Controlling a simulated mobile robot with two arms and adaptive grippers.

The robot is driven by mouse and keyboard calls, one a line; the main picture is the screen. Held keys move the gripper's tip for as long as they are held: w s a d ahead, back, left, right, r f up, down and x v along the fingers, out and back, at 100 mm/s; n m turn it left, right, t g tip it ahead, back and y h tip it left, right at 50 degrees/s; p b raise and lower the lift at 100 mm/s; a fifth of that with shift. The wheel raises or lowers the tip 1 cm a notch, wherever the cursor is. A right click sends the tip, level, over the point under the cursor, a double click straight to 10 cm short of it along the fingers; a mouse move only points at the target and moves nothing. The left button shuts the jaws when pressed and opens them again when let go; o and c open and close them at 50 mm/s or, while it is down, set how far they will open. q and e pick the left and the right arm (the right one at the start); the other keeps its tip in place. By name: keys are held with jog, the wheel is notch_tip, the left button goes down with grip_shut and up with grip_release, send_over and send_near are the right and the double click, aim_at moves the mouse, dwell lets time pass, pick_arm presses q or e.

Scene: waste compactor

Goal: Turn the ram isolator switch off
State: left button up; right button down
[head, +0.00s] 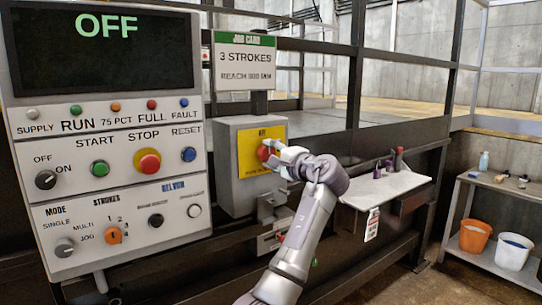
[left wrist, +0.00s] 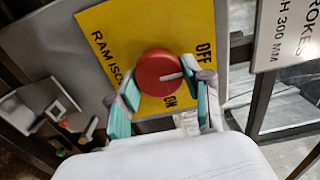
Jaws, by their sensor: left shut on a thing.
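The ram isolator is a red round knob (head: 263,153) on a yellow plate (head: 249,146) fixed to a grey box (head: 228,180). My left gripper (head: 272,157) is shut on the knob. Its teal-padded fingers (left wrist: 162,103) lie at either side of the knob in the wrist view. The gripper hides part of the plate in the head view. My right gripper is not in view.
A control panel (head: 119,177) with buttons and a display (head: 103,46) reading OFF stands to the left. A job card (head: 246,61) hangs above the box. A small white shelf (head: 386,188) with bottles is to the right. Orange and white buckets (head: 474,236) stand farther right.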

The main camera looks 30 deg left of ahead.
pick_arm(q)
jog(key=o, duration=1.1)
jog(key=shift+o, duration=0.2)
jog(key=v, duration=1.2)
jog(key=shift+f, duration=0.1)
